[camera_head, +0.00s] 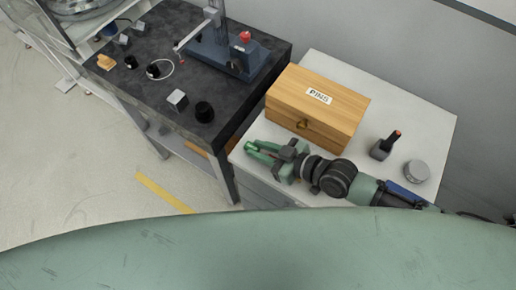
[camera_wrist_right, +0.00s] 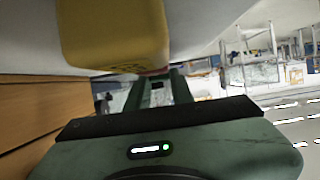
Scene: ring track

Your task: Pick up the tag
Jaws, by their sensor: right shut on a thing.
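My right gripper (camera_head: 252,148) is over the front left part of the light cabinet top, in front of the wooden box, with its fingers pointing left. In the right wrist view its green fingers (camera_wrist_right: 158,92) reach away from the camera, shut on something. A yellow piece with faint dark marks (camera_wrist_right: 113,35) looms close at the top of that view, beside the fingers. It looks like the tag, but its grip point is not clear. The head view shows no yellow piece; the gripper may hide it. My left gripper is not in view.
The wooden box labelled PINS (camera_head: 318,107) stands right behind my right gripper. A dark bottle (camera_head: 381,149) and a grey round tin (camera_head: 417,171) stand to the right. A dark table (camera_head: 215,112) at left holds a stand (camera_head: 225,55) and several small parts.

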